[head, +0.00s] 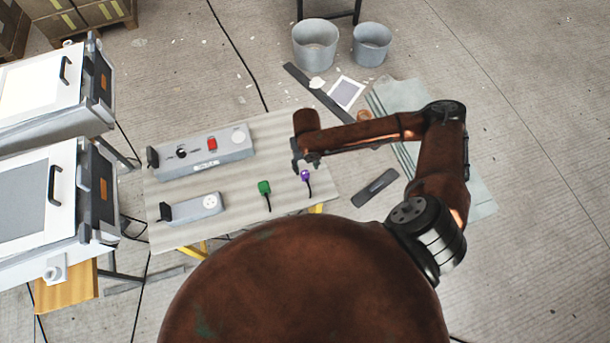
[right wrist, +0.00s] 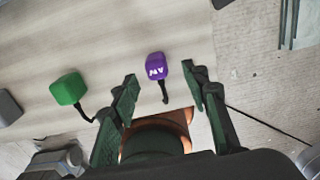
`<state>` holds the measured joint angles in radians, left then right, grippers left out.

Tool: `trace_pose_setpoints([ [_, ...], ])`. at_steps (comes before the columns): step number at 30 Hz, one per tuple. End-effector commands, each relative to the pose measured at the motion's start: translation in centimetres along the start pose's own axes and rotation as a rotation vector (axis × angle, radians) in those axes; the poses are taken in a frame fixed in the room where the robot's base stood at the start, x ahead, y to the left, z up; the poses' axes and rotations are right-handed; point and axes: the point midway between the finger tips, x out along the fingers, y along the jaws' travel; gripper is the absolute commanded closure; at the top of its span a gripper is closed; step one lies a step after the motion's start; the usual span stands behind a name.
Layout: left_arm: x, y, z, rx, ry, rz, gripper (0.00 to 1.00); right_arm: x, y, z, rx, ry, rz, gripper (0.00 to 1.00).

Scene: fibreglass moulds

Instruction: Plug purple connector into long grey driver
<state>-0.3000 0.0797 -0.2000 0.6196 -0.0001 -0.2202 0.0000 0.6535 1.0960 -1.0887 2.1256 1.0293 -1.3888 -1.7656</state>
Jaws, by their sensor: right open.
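A purple connector (head: 305,176) with a short dark cable lies on the striped table. In the right wrist view the purple connector (right wrist: 157,68) shows white marks and lies between my fingertips in the picture. My right gripper (head: 300,165) is open and empty above the table near the purple connector; its two fingers (right wrist: 159,72) stand apart on either side of it in the right wrist view. A large grey box (head: 225,155) with a red switch and a smaller, narrow grey box (head: 194,208) with a round socket lie at the left. My left gripper is not in view.
A green connector (head: 264,188) with a dark cable lies left of the purple one; it also shows in the right wrist view (right wrist: 68,88). The table (head: 285,135) is bare between the boxes and connectors. White-and-grey machines (head: 45,200) stand left of the table.

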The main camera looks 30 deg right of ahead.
Motion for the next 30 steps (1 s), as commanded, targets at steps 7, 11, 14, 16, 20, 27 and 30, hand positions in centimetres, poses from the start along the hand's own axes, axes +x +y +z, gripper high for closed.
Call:
trace_pose_setpoints([
  [7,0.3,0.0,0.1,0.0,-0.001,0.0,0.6,1.7,0.1,0.0,0.0,-0.001,0.001,0.58],
  [11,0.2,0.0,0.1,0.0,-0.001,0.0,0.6,1.6,0.1,0.0,0.0,0.0,0.001,0.58],
  [14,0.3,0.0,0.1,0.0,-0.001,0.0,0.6,1.8,0.1,-0.1,0.001,0.0,0.001,0.58],
  [16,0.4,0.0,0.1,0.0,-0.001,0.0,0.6,2.3,0.2,-0.1,0.001,0.002,0.001,0.58],
  [20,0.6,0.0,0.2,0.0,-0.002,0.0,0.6,4.0,0.5,-0.2,0.002,0.003,0.001,0.58],
  [27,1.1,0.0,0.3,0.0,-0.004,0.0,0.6,6.9,0.5,-0.2,0.001,0.002,0.0,0.58],
  [30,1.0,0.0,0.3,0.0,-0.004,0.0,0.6,6.9,0.5,-0.2,0.0,0.0,0.0,0.58],
])
